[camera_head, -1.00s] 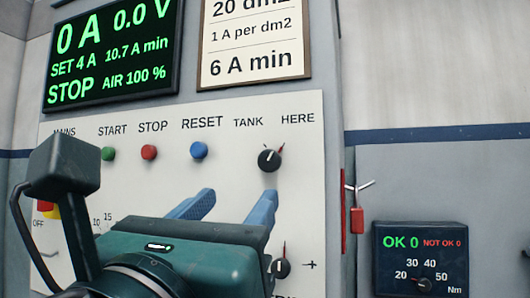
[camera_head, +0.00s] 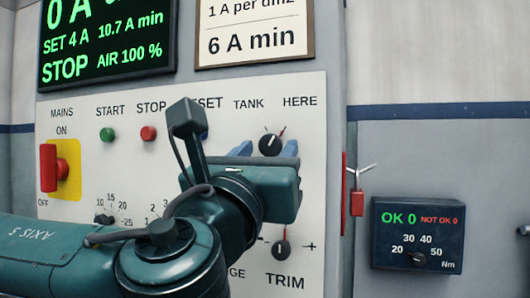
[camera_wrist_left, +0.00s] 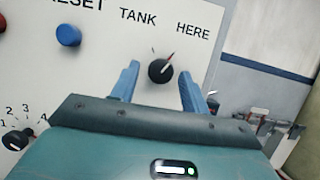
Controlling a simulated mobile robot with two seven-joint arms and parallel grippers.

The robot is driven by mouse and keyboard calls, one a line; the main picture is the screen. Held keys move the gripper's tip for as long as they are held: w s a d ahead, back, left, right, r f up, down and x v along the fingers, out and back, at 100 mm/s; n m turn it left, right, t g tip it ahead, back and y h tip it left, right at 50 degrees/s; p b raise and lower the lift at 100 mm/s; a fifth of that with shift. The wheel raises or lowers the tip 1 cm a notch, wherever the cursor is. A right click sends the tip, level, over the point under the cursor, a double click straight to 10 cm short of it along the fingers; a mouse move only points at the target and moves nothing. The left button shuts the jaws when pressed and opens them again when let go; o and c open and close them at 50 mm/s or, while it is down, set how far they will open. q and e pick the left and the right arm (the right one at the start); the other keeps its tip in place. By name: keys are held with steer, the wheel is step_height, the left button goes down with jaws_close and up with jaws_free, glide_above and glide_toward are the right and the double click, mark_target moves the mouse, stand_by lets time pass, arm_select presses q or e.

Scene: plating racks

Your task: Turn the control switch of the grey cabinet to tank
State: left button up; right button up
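The control switch (camera_head: 270,145) is a black round knob on the pale panel of the grey cabinet (camera_head: 335,200), below and between the labels TANK and HERE. The knob also shows in the left wrist view (camera_wrist_left: 160,71). In the left wrist view the fingers stand apart on either side of the knob, with visible gaps. How near the fingertips are to the panel is hard to tell. My right gripper is not in view.
A blue button (camera_wrist_left: 68,35) sits left of the knob, partly hidden by my arm in the head view. Green (camera_head: 107,135) and red (camera_head: 149,133) buttons are further left. The TRIM knob (camera_head: 281,250) is below. A red tag (camera_head: 357,202) hangs at the cabinet's right edge.

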arm_select(q)
steer(key=c, duration=0.8)
